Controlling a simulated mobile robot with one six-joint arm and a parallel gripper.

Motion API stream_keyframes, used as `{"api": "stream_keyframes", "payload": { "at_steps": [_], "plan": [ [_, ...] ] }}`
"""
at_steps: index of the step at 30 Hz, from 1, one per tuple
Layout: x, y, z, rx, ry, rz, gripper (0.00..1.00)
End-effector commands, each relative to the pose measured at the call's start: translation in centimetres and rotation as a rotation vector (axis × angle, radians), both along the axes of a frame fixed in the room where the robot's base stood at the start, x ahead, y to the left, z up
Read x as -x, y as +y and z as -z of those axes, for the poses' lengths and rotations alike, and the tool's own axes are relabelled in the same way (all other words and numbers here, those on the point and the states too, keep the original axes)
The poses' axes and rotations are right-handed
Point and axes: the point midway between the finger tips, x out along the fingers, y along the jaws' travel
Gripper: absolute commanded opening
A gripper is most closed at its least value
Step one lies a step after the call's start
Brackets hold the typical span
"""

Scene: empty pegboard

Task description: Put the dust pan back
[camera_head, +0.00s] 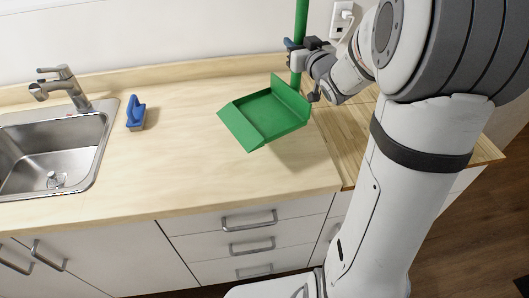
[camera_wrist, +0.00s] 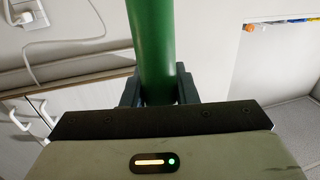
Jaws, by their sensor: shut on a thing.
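The green dust pan (camera_head: 264,114) has a flat tray with raised sides and a long upright green handle that runs out of the top of the head view. My gripper (camera_head: 297,50) is shut on the handle a little above the tray. The pan hangs over the wooden counter, with a shadow below it. In the wrist view the handle (camera_wrist: 151,50) stands between the two dark fingers of my gripper (camera_wrist: 158,92). The pan's tray is hidden in the wrist view.
A wooden counter (camera_head: 190,165) spans the scene, with a steel sink (camera_head: 50,150) and faucet (camera_head: 62,88) at left. A blue brush (camera_head: 136,112) lies beside the sink. A wall outlet (camera_head: 341,18) is behind my arm. The counter's middle is clear.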

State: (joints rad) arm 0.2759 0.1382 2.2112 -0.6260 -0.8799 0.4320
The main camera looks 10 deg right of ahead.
Motion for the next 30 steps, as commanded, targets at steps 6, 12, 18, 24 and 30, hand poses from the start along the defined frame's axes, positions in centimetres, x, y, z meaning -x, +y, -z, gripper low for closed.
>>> {"api": "stream_keyframes", "payload": {
  "at_steps": [6, 12, 18, 24, 30],
  "plan": [
    [-0.1, 0.0, 2.7, -0.004, 0.005, 0.0, 0.0],
    [0.0, 0.0, 6.0, -0.002, 0.004, -0.001, 0.0],
    [0.0, 0.1, 8.0, -0.002, 0.004, -0.001, 0.0],
    [0.0, 0.1, 10.6, -0.002, 0.001, -0.001, 0.0],
    [0.0, 0.1, 11.0, 0.0, -0.001, -0.001, 0.0]
  ]
}}
